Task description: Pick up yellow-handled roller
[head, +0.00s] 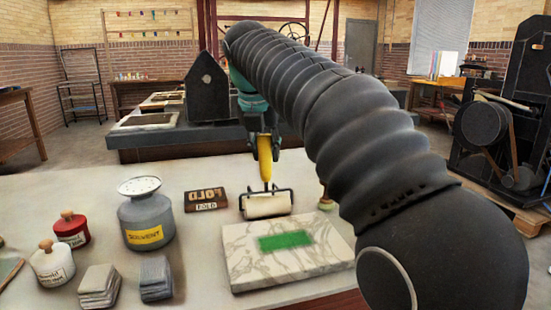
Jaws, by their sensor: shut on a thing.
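The yellow-handled roller (267,205) is in the head view, just behind the marble slab. It has an upright yellow handle, a dark wire frame and a pale cylinder. My gripper (265,150) points down from above and is shut on the upper part of the yellow handle. The roller hangs upright below it. I cannot tell whether the cylinder touches the table.
The marble slab (245,263) with a green patch (285,241) lies in front.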

